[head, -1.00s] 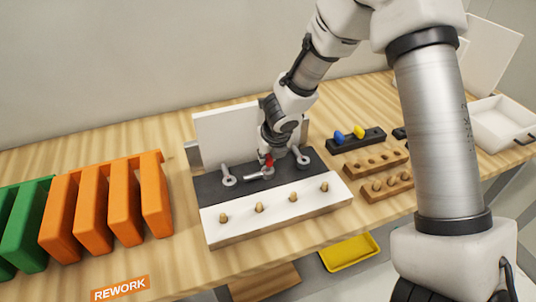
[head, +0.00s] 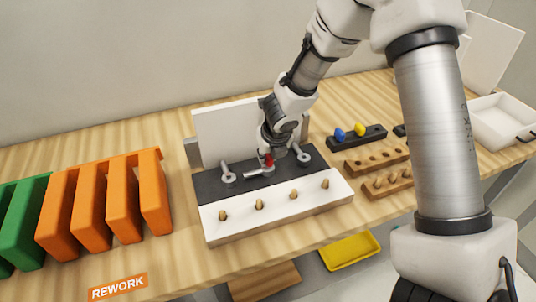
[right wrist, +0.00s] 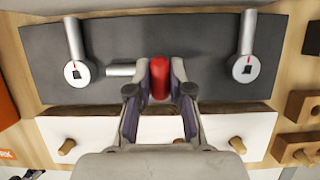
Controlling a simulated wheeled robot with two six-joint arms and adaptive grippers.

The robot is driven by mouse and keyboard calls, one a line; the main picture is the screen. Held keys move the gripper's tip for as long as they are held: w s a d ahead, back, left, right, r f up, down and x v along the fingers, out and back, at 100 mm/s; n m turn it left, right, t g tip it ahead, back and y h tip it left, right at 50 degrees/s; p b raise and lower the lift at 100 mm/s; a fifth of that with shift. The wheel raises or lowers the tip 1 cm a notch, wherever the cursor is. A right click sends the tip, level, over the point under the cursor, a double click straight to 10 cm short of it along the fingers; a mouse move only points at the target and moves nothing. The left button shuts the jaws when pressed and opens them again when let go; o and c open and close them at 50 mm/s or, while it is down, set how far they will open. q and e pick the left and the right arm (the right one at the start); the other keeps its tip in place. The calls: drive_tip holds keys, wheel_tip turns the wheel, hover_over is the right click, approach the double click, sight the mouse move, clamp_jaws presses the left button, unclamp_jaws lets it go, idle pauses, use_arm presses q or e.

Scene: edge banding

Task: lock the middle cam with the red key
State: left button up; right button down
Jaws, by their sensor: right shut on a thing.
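The red key (head: 268,160) is upright over the middle cam (head: 260,172) on the dark strip of the fixture. In the right wrist view the red key (right wrist: 160,78) sits between the fingers of my right gripper (right wrist: 160,85), which is shut on it. The key's lower end and the middle cam's round head are hidden there; the middle cam's lever (right wrist: 120,71) points left. The left cam (right wrist: 77,72) and right cam (right wrist: 245,68) have levers pointing away toward the back, with red marks on their heads. My left gripper is not in view.
A white panel (head: 225,130) stands behind the fixture, and a white board with several wooden dowels (head: 259,204) lies in front.

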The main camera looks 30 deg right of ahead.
drive_tip(key=shift+f, duration=0.25)
idle(0.4)
drive_tip(key=shift+m+h+b, duration=0.3)
drive_tip(key=shift+m+b, duration=0.15)
drive_tip(key=shift+m, duration=0.45)
drive_tip(key=m+h, duration=0.1)
drive_tip(key=m, duration=0.1)
drive_tip(key=shift+r+m+g, duration=0.1)
drive_tip(key=shift+m+g, duration=0.2)
drive_tip(key=shift+m, duration=0.1)
drive_tip(key=shift+p, duration=0.3)
drive_tip(key=shift+m+g+h+p, duration=0.35)
drive_tip(key=shift+m+p, duration=0.35)
drive_tip(key=shift+m, duration=0.5)
drive_tip(key=shift+m+g+h+p, duration=0.35)
drive_tip(key=shift+m+p, duration=0.3)
drive_tip(key=shift+m, duration=0.55)
